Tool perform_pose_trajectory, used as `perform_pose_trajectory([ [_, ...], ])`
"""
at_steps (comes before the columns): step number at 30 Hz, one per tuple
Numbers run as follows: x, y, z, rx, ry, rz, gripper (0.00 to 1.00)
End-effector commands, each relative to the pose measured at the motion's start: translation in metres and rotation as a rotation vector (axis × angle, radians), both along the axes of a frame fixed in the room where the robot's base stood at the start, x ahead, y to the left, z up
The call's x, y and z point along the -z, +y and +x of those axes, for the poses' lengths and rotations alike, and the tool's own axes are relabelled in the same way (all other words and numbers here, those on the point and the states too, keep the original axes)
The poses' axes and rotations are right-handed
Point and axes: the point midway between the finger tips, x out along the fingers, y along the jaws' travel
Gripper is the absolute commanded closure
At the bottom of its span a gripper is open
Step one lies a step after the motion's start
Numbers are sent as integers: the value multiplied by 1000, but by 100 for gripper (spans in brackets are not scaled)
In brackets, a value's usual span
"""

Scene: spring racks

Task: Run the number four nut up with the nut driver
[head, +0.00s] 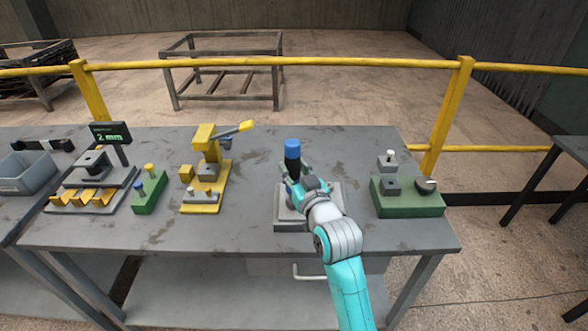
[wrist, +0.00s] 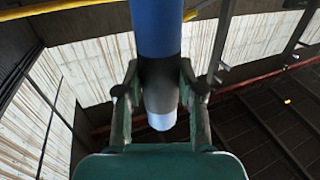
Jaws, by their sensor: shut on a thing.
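My gripper (wrist: 159,105) is shut on the nut driver, which has a blue and black handle (head: 292,153) and stands about upright. In the wrist view the nut driver (wrist: 157,30) runs between the two fingers, with a blue part, a dark band and a paler end. In the head view the gripper is over a grey fixture plate (head: 283,222) on the bench. My arm and gripper hide most of that plate, so the nuts and the lower end of the driver cannot be made out there.
A yellow toggle press (head: 207,150), a green block with pegs (head: 149,193) and a gauge stand with a "2 mm" display (head: 110,133) are to the left on the bench (head: 250,240). A green fixture (head: 410,205) is to the right. A yellow rail (head: 330,64) runs behind.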

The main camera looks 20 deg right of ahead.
Motion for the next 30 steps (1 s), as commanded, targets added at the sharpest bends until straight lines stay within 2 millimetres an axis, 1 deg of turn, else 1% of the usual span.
perform_pose_trajectory([
  [30,9,0,0,0,-4,0,100],
])
